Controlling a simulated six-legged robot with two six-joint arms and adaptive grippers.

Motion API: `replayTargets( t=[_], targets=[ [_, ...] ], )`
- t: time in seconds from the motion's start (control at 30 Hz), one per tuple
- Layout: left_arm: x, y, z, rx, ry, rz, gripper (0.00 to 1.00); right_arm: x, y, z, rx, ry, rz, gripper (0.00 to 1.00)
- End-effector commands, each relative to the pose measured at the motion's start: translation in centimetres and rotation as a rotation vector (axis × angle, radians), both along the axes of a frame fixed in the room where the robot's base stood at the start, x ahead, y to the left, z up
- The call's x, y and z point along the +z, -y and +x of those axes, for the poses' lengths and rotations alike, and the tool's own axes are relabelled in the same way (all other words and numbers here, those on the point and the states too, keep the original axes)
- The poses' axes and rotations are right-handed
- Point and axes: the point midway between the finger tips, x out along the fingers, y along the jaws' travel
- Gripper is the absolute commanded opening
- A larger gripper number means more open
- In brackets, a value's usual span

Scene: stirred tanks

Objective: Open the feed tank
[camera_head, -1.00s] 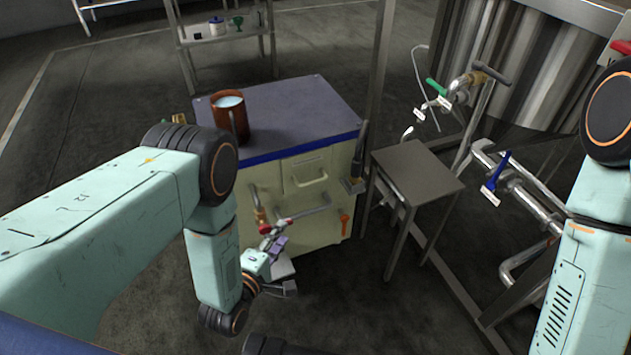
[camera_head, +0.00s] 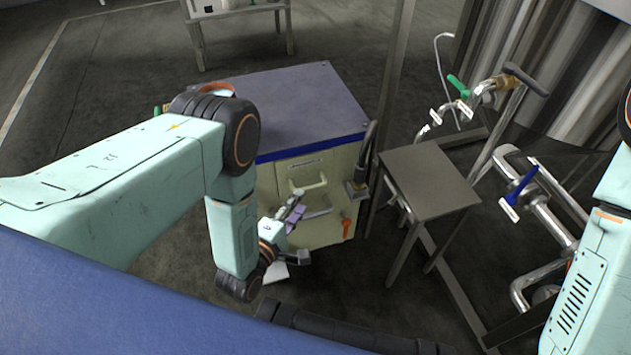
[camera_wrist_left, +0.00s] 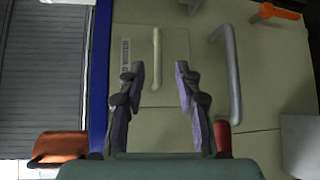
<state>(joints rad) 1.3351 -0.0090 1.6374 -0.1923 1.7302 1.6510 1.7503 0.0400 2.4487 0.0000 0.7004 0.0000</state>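No thing is clearly marked as the feed tank; the labels are too small to read. A large ribbed steel vessel (camera_head: 560,70) stands at the right in the head view. Near it are a green valve handle (camera_head: 458,86), a dark lever (camera_head: 525,79) and a blue valve handle (camera_head: 522,185), with white tags. My left gripper (camera_head: 298,236) is open and empty by the front of a cream cabinet (camera_head: 340,190). In the left wrist view the open fingers (camera_wrist_left: 159,72) point at the cabinet front and its cream handle (camera_wrist_left: 156,58). My right gripper is out of view.
The wrist view shows a grey bar handle (camera_wrist_left: 233,75), an orange lever (camera_wrist_left: 280,11) and a partly hidden red part (camera_wrist_left: 222,137). A copper-coloured cup (camera_wrist_left: 60,146) is at lower left. A small metal table (camera_head: 430,180) stands right of the cabinet.

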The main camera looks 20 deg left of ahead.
Motion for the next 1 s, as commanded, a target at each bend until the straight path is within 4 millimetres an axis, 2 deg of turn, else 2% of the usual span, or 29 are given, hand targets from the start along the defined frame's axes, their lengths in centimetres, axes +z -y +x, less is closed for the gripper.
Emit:
replayTargets(
  t=[0.13,0.4,0.6,0.93,1.0],
  targets=[
    [-0.3,0.2,0.9,-0.001,0.002,0.0,0.34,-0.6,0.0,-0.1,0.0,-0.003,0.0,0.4],
    [-1.0,1.0,4.8,0.0,0.002,0.0,0.34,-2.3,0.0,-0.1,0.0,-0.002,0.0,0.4],
    [-1.2,1.4,6.7,-0.001,0.0,0.001,0.34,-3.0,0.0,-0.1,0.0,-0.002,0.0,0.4],
    [-1.1,1.5,7.4,0.0,-0.001,0.0,0.34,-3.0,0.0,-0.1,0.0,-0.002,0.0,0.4],
    [-1.1,1.5,7.4,0.0,-0.001,0.0,0.28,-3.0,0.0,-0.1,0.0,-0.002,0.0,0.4]
  ],
)
